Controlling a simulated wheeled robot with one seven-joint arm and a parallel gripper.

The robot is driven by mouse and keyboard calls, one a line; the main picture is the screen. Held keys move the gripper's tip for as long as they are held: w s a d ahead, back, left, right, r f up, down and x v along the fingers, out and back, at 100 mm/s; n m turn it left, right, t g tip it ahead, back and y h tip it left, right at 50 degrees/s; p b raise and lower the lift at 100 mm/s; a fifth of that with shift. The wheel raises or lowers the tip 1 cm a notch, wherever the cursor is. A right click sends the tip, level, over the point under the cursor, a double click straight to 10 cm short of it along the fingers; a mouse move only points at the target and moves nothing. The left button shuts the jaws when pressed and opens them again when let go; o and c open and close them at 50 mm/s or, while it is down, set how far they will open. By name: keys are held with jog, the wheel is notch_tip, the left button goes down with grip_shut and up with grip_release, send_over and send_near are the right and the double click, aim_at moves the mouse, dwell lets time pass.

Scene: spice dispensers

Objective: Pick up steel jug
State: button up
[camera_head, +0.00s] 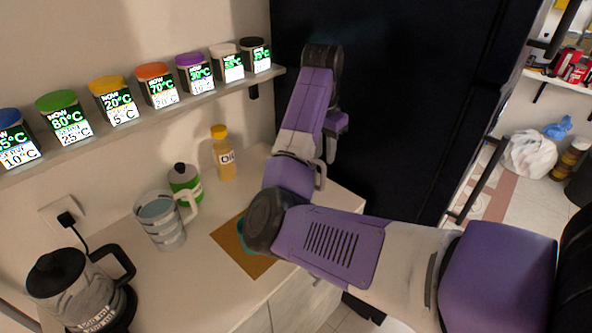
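A grey, banded jug (161,225) with a pale handle on its right side stands upright on the white counter. It is the most likely steel jug, though its material is hard to tell. My purple arm reaches in from the right. Its elbow is over the brown board, and its forearm rises toward the dark cabinet. The end of my arm is mostly behind the forearm, right of the jug and well apart from it. My gripper's fingers cannot be made out clearly.
A glass kettle (78,292) with a black lid stands left of the jug. A green-and-white bottle (186,184) and a yellow-capped oil bottle (224,158) are behind it. A brown board (228,240) lies to its right. Spice dispensers line the shelf (150,115) above.

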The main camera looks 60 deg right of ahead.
aim_at(323, 178)
jog(key=shift+w+f+b, duration=0.1)
jog(key=shift+f+b, duration=1.1)
jog(key=shift+f, duration=0.25)
jog(key=shift+d+f+p, duration=0.15)
jog(key=shift+f, duration=1.1)
jog(key=shift+d+f+p, duration=0.15)
jog(key=shift+d+f, duration=0.05)
jog(key=shift+f, duration=1.1)
jog(key=shift+d+f+p, duration=0.15)
jog(key=shift+f, duration=1.1)
grip_shut()
jog(key=shift+w+r, duration=0.1)
jog(key=shift+r, duration=0.05)
